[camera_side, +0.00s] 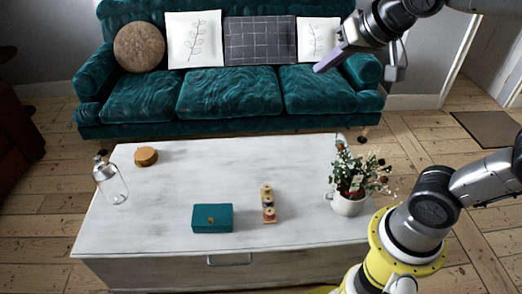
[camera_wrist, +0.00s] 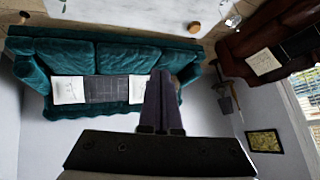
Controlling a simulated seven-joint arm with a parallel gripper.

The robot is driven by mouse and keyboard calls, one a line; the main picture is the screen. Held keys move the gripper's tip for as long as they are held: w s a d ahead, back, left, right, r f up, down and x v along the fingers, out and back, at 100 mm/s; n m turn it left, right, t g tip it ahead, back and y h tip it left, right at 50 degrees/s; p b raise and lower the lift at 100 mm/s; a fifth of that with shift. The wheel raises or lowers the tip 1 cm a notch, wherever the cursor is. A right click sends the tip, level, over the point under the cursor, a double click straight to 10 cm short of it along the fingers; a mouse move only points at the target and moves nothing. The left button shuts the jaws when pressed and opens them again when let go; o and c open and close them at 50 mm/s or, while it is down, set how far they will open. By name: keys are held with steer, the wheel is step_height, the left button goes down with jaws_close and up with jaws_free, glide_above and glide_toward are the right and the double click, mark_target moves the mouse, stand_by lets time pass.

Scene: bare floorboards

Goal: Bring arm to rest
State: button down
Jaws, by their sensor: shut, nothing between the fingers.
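My gripper (camera_side: 328,58) is raised high at the upper right of the side view, above the right end of the sofa as pictured. Its fingers point down and to the left. In the wrist view my gripper (camera_wrist: 161,73) shows its two fingers together, shut and empty. It is well clear of the coffee table (camera_side: 170,230) and touches nothing.
On the table are a glass bottle (camera_side: 112,184), a round wooden piece (camera_side: 146,156), a teal box (camera_side: 212,218), a small wooden item (camera_side: 268,204) and a potted plant (camera_side: 350,203). A teal sofa (camera_side: 228,92) with cushions stands behind. The table's middle is clear.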

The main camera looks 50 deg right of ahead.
steer(key=s+a+f+n+g+y, duration=0.1)
steer(key=s+f+n, duration=0.5)
steer(key=s, duration=0.6)
step_height(320, 180, down, 3)
steer(key=shift+a+r+g, duration=0.2)
steer(key=shift+a+g, duration=0.5)
steer(key=shift+g, duration=0.1)
